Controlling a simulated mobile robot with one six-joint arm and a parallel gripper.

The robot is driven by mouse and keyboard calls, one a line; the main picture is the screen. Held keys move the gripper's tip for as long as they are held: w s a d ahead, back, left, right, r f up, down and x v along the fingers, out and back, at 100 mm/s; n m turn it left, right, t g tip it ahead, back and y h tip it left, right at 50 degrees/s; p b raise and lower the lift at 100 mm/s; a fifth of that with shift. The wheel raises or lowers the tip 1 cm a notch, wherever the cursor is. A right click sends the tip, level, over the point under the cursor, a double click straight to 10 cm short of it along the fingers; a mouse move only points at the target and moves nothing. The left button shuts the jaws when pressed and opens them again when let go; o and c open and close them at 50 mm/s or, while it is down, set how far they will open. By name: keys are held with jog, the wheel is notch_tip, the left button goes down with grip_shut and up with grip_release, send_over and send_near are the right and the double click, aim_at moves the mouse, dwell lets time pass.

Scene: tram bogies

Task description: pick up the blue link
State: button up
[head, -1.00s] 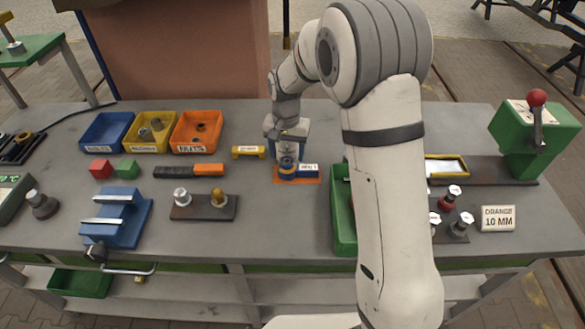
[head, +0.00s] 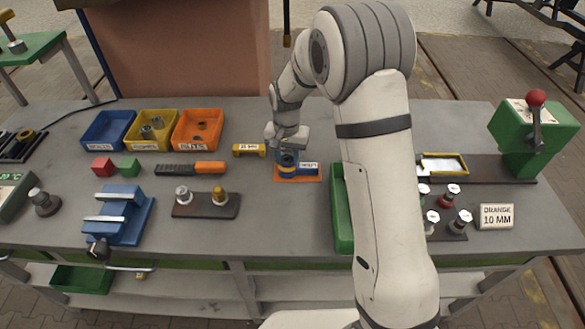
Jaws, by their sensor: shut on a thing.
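The blue link (head: 288,170) is at the back middle of the bench, on an orange mat (head: 318,179). It shows blue, with a yellowish band around its middle. My gripper (head: 288,156) points down over it and is shut on its upper part. The link looks upright and its foot appears to be at the mat. Whether it touches the mat cannot be told. The fingers are small here and partly hide the link's top.
A blue block with a white label (head: 309,168) lies right beside the link on the mat. A yellow link (head: 249,150) lies to the left. Blue, yellow and orange bins (head: 197,130) stand further left. A green tray (head: 342,222) is at the right, partly behind my arm.

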grip_shut()
jog(key=shift+w+r, duration=0.1)
